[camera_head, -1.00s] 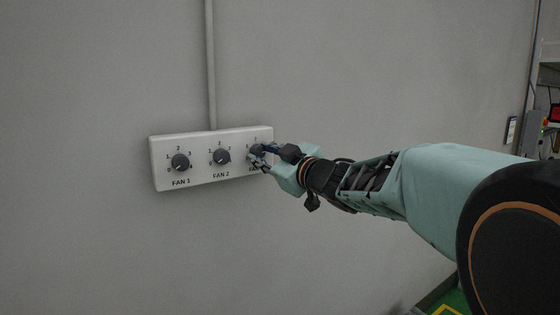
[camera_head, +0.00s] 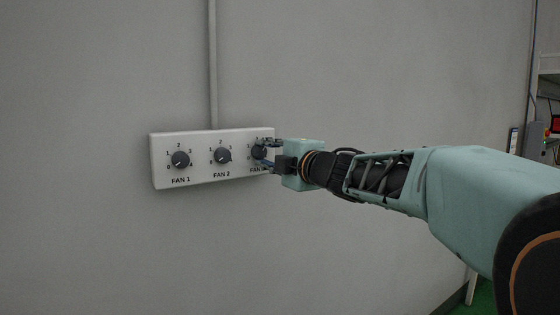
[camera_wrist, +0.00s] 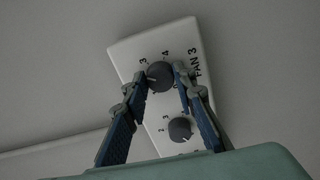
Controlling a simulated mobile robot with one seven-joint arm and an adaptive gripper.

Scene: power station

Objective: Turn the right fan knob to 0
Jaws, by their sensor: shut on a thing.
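The right fan knob, FAN 3, is a dark round knob (camera_head: 259,152) at the right end of the white fan panel (camera_head: 200,182). It also shows in the wrist view (camera_wrist: 160,77). My gripper (camera_head: 267,153) comes from the right and hides part of its dial. In the wrist view my gripper's fingertips (camera_wrist: 161,79) are on either side of the knob, shut on it. The numbers 3 and 4 show above the knob there. A pale mark seems to lie on its left side; the number there is hidden by a finger.
The FAN 2 knob (camera_head: 222,156) is close to the left of my gripper, with the FAN 1 knob (camera_head: 180,160) farther left. A grey conduit (camera_head: 213,70) runs up the wall from the panel. The wall around the panel is otherwise clear.

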